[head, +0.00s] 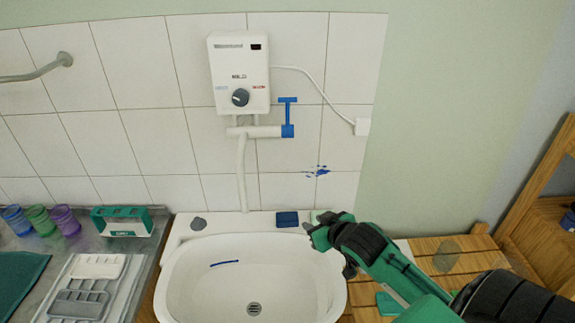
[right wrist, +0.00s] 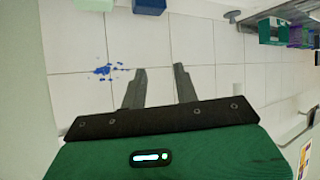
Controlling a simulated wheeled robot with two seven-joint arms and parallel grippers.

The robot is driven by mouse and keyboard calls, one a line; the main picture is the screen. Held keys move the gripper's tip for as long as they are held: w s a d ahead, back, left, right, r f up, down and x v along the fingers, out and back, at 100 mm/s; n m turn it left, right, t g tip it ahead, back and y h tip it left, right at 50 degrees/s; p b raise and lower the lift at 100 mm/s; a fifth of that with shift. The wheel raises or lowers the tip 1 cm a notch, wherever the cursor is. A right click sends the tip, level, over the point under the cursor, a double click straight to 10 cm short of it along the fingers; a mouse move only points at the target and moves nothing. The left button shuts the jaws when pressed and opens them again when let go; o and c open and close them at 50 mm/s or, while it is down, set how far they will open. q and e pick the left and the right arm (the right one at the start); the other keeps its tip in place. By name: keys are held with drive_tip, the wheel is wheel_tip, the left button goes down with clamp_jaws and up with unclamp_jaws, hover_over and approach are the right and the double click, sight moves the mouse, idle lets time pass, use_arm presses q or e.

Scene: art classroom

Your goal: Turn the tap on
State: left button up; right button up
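The tap is a blue T-shaped handle (head: 288,101) on a blue valve body at the right end of a white pipe (head: 262,132) below the white water heater (head: 239,75). My right gripper (head: 316,232) is below and slightly right of the tap, over the sink's back right edge, apart from the handle. In the right wrist view its two fingers (right wrist: 159,70) are spread with nothing between them, tiles behind. The tap handle cannot be made out in the wrist view. My left gripper is not in view.
The white sink (head: 185,285) is below, with a blue block (head: 287,219) on its back ledge. A green rack (head: 122,222) and cups (head: 40,220) stand left. Wall space around the tap is clear.

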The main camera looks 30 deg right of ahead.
drive_tip(key=w+d+r+t, duration=0.2)
drive_tip(key=r, duration=0.4)
drive_tip(key=w+d+r+t, duration=0.1)
drive_tip(key=w+d+r, duration=0.15)
drive_tip(key=r, duration=0.45)
drive_tip(key=t+y, duration=0.1)
drive_tip(key=t, duration=0.2)
approach(289, 110)
drive_tip(key=w+p, duration=0.5)
drive_tip(key=w, duration=0.5)
drive_tip(key=shift+w+f, duration=0.15)
drive_tip(key=shift+w, duration=0.25)
clamp_jaws()
